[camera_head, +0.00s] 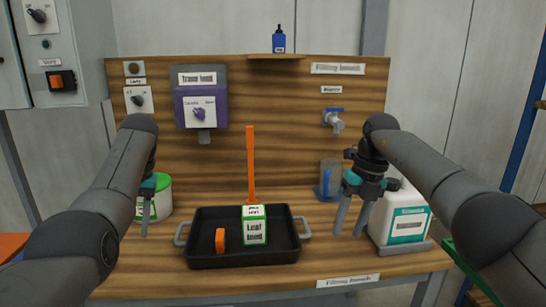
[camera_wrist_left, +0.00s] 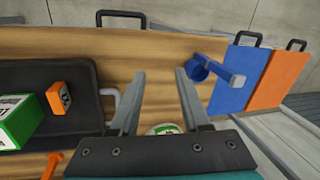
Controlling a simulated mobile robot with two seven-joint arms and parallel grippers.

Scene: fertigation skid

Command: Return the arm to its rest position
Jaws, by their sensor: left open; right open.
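My left gripper (camera_head: 146,222) hangs fingers down at the left of the wooden bench, in front of a white tub with a green band (camera_head: 161,200). In the left wrist view its two fingers (camera_wrist_left: 157,82) are apart with nothing between their tips; part of the tub (camera_wrist_left: 162,129) shows near the finger bases. My right gripper (camera_head: 352,222) hangs fingers down at the right of the bench, open and seemingly empty.
A black tray (camera_head: 208,213) at the bench's middle front holds an orange block (camera_head: 220,240) and a green-and-white box (camera_head: 254,226). A tall orange tool (camera_head: 250,160) stands behind the box. A tap (camera_head: 334,122) juts from the backboard. The left wrist view shows a blue object (camera_wrist_left: 214,71).

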